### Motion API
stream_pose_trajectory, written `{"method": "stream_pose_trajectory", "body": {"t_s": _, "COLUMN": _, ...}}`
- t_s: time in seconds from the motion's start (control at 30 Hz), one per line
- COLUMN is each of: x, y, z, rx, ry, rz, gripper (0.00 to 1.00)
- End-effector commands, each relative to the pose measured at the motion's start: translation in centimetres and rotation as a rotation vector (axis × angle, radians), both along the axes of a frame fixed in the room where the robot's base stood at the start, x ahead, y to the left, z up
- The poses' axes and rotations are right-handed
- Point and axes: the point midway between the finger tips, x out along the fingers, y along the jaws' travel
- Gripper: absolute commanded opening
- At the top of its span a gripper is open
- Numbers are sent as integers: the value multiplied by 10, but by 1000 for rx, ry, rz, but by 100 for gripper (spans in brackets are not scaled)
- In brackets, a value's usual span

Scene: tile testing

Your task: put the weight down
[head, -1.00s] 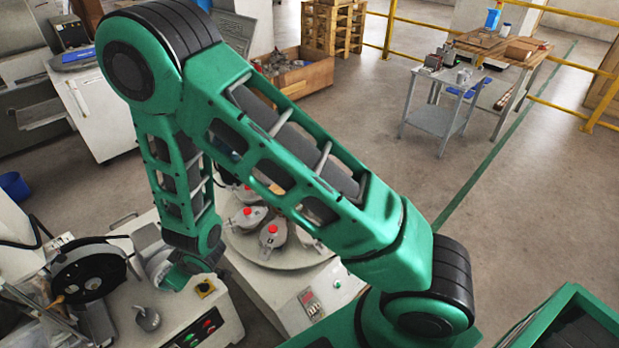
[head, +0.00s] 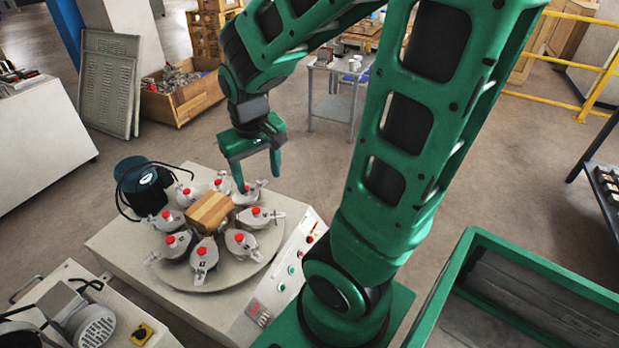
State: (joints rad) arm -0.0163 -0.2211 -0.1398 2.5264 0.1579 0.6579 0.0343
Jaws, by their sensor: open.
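My gripper (head: 258,184) is open and empty, with its two green fingers pointing down. It is over the far right side of a round turntable (head: 215,284), just to the right of and behind a wooden block (head: 210,212). The block sits at the middle of the turntable, ringed by several grey metal jars with red caps, one of them at the front (head: 203,256). I cannot make out a weight for certain in the head view now. Nothing is between the fingers.
The turntable's white machine has a button panel (head: 297,262) at its right. A dark motor-like unit (head: 143,186) stands at the turntable's left. Another machine (head: 130,325) is at the lower left. A wooden crate (head: 184,100) and a grey side table (head: 332,105) stand behind on open floor.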

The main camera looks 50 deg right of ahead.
Motion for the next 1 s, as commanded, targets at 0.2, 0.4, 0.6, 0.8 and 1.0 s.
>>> {"method": "stream_pose_trajectory", "body": {"t_s": 0.2, "x": -92, "y": -24, "z": 32, "rx": 82, "ry": 80, "rz": -197, "gripper": 61}}
{"method": "stream_pose_trajectory", "body": {"t_s": 0.4, "x": -136, "y": -33, "z": 43, "rx": 135, "ry": 124, "rz": -278, "gripper": 61}}
{"method": "stream_pose_trajectory", "body": {"t_s": 0.6, "x": -143, "y": -33, "z": 45, "rx": 146, "ry": 133, "rz": -292, "gripper": 61}}
{"method": "stream_pose_trajectory", "body": {"t_s": 0.8, "x": -143, "y": -32, "z": 45, "rx": 145, "ry": 133, "rz": -291, "gripper": 61}}
{"method": "stream_pose_trajectory", "body": {"t_s": 1.0, "x": -140, "y": -32, "z": 44, "rx": 144, "ry": 134, "rz": -293, "gripper": 61}}
